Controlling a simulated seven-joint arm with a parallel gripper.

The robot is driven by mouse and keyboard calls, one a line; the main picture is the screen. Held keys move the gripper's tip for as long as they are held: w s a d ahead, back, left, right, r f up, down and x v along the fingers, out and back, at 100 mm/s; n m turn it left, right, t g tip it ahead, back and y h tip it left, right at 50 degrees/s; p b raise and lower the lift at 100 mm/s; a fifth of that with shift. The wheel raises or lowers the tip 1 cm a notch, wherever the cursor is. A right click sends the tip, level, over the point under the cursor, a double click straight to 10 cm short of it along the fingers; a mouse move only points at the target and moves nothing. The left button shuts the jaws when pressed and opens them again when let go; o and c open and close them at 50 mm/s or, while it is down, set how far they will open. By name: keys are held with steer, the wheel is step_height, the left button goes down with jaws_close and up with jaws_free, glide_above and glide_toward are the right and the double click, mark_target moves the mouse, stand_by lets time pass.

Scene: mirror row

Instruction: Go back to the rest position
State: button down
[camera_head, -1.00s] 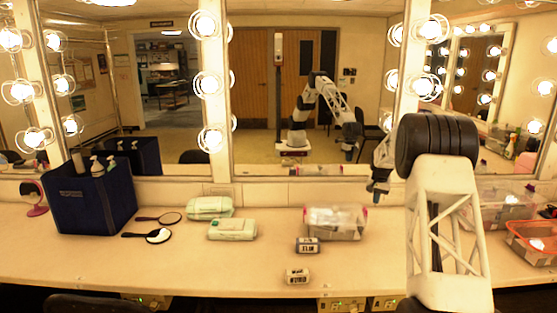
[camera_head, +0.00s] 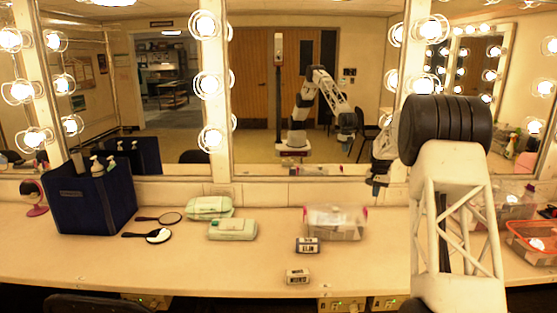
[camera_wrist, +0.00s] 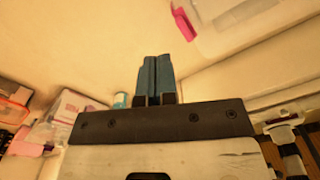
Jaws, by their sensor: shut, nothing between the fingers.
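My gripper (camera_head: 376,183) hangs in the air above the back of the counter, to the right of the clear bin with pink latches. In the wrist view its two blue-grey fingers (camera_wrist: 155,78) lie side by side, shut, with nothing between them. My white lattice arm fills the right part of the head view and hides some of the counter behind it. The mirror shows a reflection of my arm, raised and bent.
The clear bin (camera_head: 336,223) stands at the back of the counter (camera_head: 190,268). Two small labelled blocks (camera_head: 307,245) (camera_head: 297,277) lie in front. Green-white packs (camera_head: 232,229), hand mirrors (camera_head: 158,236) and a navy caddy (camera_head: 95,205) are at left. An orange basket (camera_head: 532,240) is at right.

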steer(key=s+a+r+n, duration=0.1)
steer(key=s+a+r, duration=0.5)
steer(key=s, duration=0.6)
steer(key=s+a+r+n+t, duration=0.1)
steer(key=s+a+r, duration=0.3)
steer(key=s+r, duration=0.55)
steer(key=s+a+r+n, duration=0.1)
steer(key=s+a+r, duration=0.4)
steer(key=s, duration=0.8)
steer(key=s+a+f, duration=0.2)
steer(key=s, duration=1.1)
steer(key=s+a+f+n+t, duration=0.1)
steer(key=s+a+f, duration=0.1)
steer(key=s, duration=1.1)
steer(key=s+a+f+n, duration=0.1)
steer(key=s+a+f, duration=0.1)
steer(key=s, duration=1.1)
steer(key=shift+a+f, duration=0.35)
steer(key=shift+a, duration=0.4)
